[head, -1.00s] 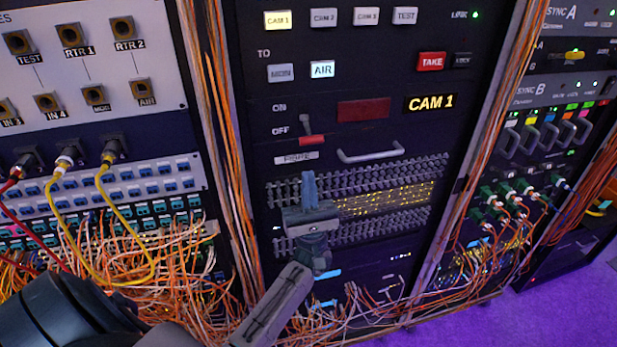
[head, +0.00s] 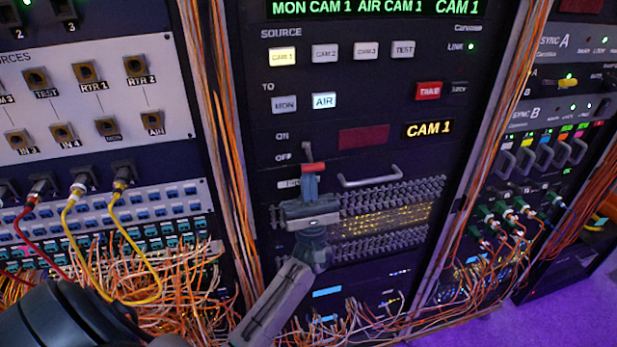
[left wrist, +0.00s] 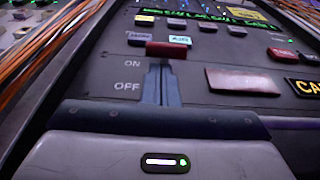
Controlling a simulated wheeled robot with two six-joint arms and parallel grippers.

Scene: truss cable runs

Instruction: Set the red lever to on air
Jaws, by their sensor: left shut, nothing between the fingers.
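The red lever (head: 314,167) is on the dark centre panel, beside the ON and OFF labels. In the head view its red handle sits low, below the OFF label. My left gripper (head: 310,178) is shut and empty, with its fingertips just under the red handle. In the left wrist view the red handle (left wrist: 168,50) shows right beyond the tips of the closed fingers (left wrist: 161,75). The fingers hide part of the lever's slot; I cannot tell whether they touch the handle. My right gripper is not in view.
A pull handle (head: 369,181) and a dark red plate (head: 363,138) are right of the lever. The lit AIR button (head: 324,101) and the CAM 1 display (head: 429,129) are above. Loose orange cables (head: 130,262) hang at the left and below.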

